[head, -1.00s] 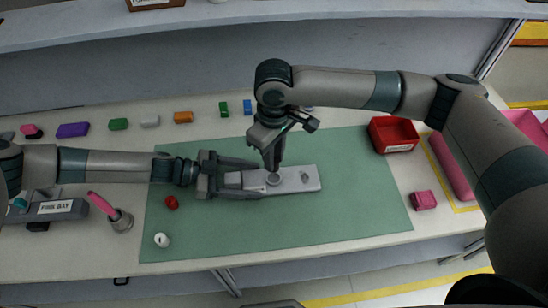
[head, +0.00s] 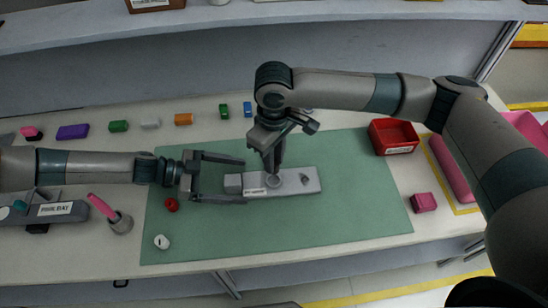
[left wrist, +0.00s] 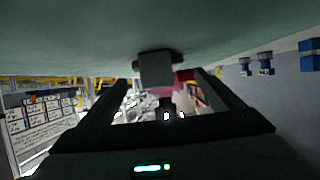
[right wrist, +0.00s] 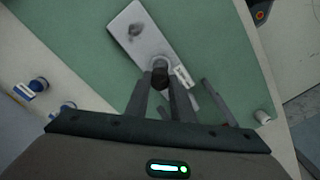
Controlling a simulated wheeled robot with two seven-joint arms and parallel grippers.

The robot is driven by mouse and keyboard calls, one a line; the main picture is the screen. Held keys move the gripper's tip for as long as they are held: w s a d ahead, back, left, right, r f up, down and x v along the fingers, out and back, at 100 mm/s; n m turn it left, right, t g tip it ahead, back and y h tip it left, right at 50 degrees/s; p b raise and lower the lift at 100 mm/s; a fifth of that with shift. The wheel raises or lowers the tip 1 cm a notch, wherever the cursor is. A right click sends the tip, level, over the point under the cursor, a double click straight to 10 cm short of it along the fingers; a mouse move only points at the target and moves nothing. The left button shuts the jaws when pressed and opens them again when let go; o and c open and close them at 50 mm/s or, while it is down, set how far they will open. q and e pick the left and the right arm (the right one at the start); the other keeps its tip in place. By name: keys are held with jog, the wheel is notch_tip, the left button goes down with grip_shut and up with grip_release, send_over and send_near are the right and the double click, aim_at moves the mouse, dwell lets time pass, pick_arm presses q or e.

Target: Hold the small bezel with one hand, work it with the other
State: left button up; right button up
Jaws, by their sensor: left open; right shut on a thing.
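The small bezel (head: 298,182) is a light grey bar lying on the green mat (head: 345,225), with a round knob (head: 273,181) and a second raised part near its right end. A small label is on its front side near the left end. My left gripper (head: 245,180) is open, its fingers pointing right with the bezel's left end at their tips. In the left wrist view the bezel's end block (left wrist: 156,70) is ahead of the fingers. My right gripper (head: 273,170) points down and is shut on the knob; in the right wrist view the knob (right wrist: 160,77) is between its fingertips.
A red bin (head: 393,136) and a pink block (head: 423,202) are at the right. A red ring (head: 172,204) and a white cylinder (head: 162,241) are on the mat's left. A pink-handled tool stands in a cup (head: 121,222). Several coloured blocks line the back. The mat's front right is clear.

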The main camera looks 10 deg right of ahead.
pick_arm(q)
jog(key=v, duration=0.8)
dwell(0.4)
